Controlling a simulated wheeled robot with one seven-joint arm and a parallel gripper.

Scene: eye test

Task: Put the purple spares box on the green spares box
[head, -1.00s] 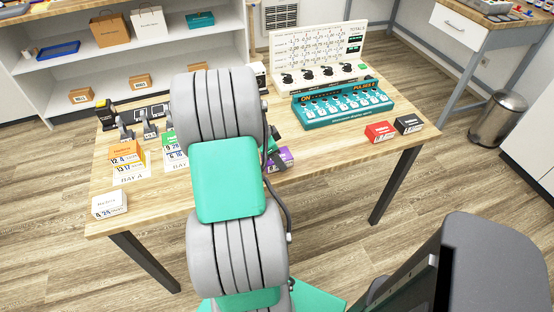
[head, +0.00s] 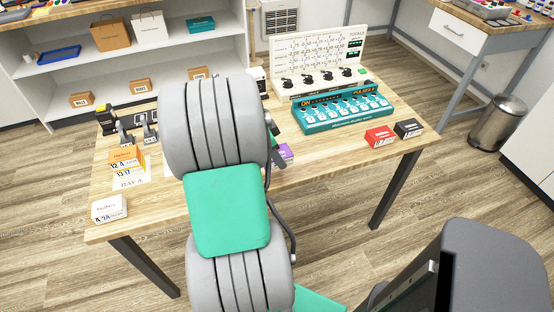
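The purple spares box (head: 286,153) shows just right of my arm on the wooden table; its left part is hidden. A dark end part of my arm, which seems to belong to my gripper (head: 277,157), overlaps its left side. The fingers cannot be made out, so I cannot tell whether they are open or hold the box. The green spares box is hidden behind my large grey and green arm.
On the table (head: 340,160) are an orange box (head: 124,155) on a DAY A sheet, a white box (head: 109,208) at the front left corner, a red box (head: 380,136), a black box (head: 408,129), a teal switch panel (head: 342,112) and a white dial panel (head: 320,68). The right front is clear.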

